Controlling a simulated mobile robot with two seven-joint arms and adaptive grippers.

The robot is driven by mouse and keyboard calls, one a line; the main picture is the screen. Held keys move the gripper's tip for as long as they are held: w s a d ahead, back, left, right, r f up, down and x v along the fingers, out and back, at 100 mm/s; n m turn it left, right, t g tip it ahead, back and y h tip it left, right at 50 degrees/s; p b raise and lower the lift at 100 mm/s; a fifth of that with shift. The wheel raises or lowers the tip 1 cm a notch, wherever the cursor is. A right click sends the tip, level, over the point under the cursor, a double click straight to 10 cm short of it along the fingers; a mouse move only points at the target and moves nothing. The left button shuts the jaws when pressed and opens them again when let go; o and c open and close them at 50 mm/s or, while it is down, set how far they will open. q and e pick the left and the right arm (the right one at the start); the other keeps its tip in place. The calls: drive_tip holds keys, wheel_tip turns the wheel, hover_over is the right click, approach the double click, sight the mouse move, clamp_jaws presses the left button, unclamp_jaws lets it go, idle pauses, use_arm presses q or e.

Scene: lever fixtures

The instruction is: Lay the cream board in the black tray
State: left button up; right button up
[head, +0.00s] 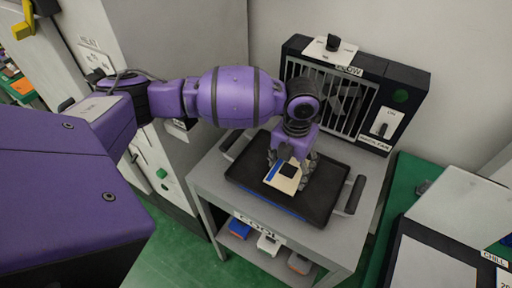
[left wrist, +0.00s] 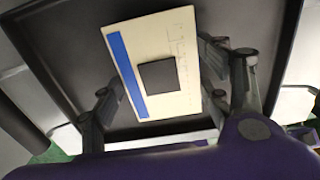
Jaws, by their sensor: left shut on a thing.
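The cream board (head: 281,181) has a blue strip along one edge and a dark square in its middle. In the left wrist view the cream board (left wrist: 182,42) lies between the two fingers. My left gripper (head: 291,167) is shut on the board, over the black tray (head: 322,210). The tray's floor and raised rim show around the board in the left wrist view (left wrist: 275,50). I cannot tell whether the board touches the tray floor. My right gripper is in neither view.
The tray sits on a grey cart (head: 214,190) with handles at its sides. Behind it stands a black rack fan (head: 345,90) with switches. Several small items lie on the cart's lower shelf. A white and black unit (head: 440,255) is at the right.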

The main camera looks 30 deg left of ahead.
sight(289, 170)
use_arm(q)
drive_tip(key=o, duration=1.2)
drive_tip(key=shift+w, duration=0.1)
drive_tip(key=shift+r, duration=0.1)
wheel_tip(289, 170, up, 8)
drive_tip(key=shift+f, duration=0.15)
drive_tip(key=shift+f, duration=0.1)
